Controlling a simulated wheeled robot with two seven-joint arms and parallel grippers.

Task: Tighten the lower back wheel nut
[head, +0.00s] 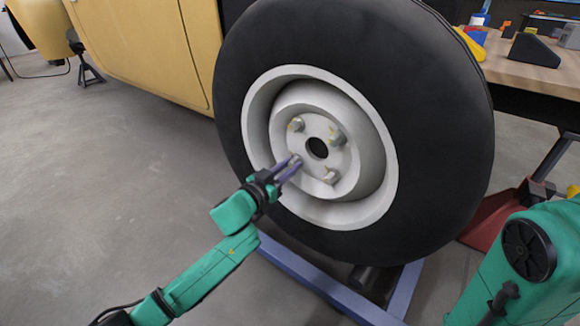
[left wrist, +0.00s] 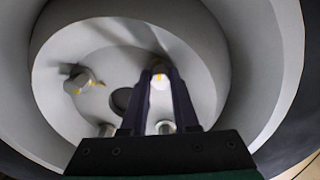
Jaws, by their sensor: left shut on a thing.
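The wheel (head: 262,117) has a black tyre and a pale rim, with several nuts around a dark centre hole (head: 318,148). My left gripper (head: 292,165) is shut on the lower left wheel nut (head: 296,159) as the head view shows it. In the left wrist view, the two dark fingers stand on either side of this nut (left wrist: 160,80), which has a yellow mark. The upper left nut (head: 297,125), upper right nut (head: 337,138) and lower right nut (head: 331,177) are free of the gripper. My right gripper is out of view.
A yellow vehicle body (head: 150,45) stands behind the wheel at left. A blue frame (head: 320,284) lies under the wheel. A wooden workbench (head: 530,72) with several items and a red object (head: 490,215) are at right.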

